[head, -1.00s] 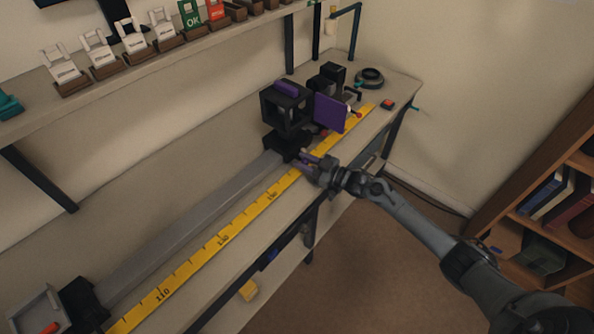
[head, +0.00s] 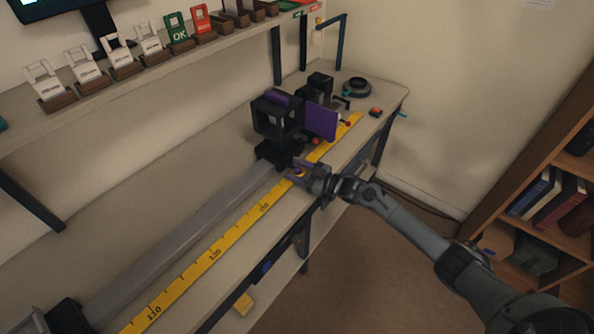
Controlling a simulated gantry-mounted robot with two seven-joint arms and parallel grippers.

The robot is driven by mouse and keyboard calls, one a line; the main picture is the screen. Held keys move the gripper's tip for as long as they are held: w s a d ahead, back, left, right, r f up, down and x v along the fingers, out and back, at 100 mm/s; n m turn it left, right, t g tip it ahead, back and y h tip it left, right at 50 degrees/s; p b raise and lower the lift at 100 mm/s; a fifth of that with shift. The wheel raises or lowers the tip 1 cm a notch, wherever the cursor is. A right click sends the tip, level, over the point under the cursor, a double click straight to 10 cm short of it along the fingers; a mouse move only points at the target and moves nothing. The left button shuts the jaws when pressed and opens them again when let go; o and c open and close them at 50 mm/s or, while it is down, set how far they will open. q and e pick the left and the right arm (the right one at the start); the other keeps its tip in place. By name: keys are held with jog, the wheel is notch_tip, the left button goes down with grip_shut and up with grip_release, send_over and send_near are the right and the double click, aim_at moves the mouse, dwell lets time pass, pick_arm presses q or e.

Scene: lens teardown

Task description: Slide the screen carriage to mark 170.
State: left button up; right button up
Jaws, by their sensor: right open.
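The screen carriage (head: 277,152) is a black block on the grey rail (head: 190,231). It carries a black square frame (head: 276,118), and a purple panel (head: 320,121) stands just right of it. A yellow scale (head: 212,256) runs along the rail, with marks around 110 and 150 showing; the mark 170 is not readable. My right gripper (head: 296,169) is open, its purple fingertips beside the carriage's front right side above the scale. I cannot tell whether they touch it. My left gripper is not in view.
A red button (head: 375,112) and a dark ring (head: 357,87) lie at the bench's far end. A shelf (head: 150,85) with white cards and green and red signs runs above the rail. A bookcase (head: 545,190) stands at right.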

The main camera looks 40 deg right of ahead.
jog(key=shift+s+d, duration=0.2)
jog(key=shift+s, duration=0.35)
jog(key=p+v, duration=0.2)
jog(key=v, duration=0.7)
jog(key=shift+s+p, duration=0.3)
jog(key=shift+p, duration=0.05)
jog(key=shift+d, duration=0.15)
